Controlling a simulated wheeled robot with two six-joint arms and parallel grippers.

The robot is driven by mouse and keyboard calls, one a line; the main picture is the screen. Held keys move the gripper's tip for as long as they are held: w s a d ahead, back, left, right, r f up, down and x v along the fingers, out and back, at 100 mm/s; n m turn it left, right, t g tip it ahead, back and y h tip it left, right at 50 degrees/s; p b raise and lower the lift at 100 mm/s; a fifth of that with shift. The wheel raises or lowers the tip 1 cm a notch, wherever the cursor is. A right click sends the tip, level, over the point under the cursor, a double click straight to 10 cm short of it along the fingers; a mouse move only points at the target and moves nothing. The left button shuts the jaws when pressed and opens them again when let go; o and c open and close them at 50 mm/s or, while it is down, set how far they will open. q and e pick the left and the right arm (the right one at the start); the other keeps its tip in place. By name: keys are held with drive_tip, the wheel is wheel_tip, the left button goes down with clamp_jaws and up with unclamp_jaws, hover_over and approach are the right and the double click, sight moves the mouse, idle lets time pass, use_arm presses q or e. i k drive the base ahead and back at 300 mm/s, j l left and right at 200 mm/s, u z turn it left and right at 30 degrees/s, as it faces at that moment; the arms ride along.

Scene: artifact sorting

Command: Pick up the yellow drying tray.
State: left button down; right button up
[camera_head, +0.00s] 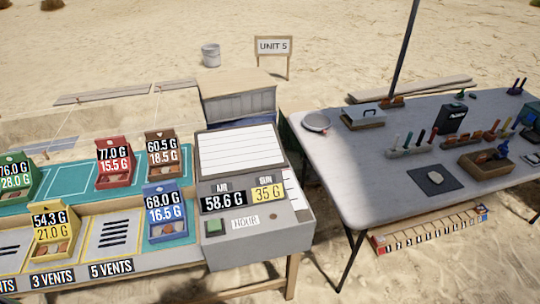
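The yellow drying tray (54,234) is at the lower left. It sits in the front row of the bench, in the slot behind the "3 VENTS" label (52,278). Its raised card reads 54.3 G above 21.0 G, and small brownish pieces lie in it. It appears level. Neither of my grippers is in view.
A blue tray (166,211) stands right of it, past an empty striped slot (114,234). Red (113,162), brown (162,153) and green (16,177) trays stand behind. A grey console (250,190) bounds the bench on the right. A tool-covered table (380,190) stands further right.

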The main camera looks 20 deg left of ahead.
sight(56, 227)
drive_tip(key=u, duration=2.25)
drive_tip(key=i+l+z, duration=0.2)
drive_tip(key=i+l, duration=0.1)
drive_tip(key=l, duration=0.1)
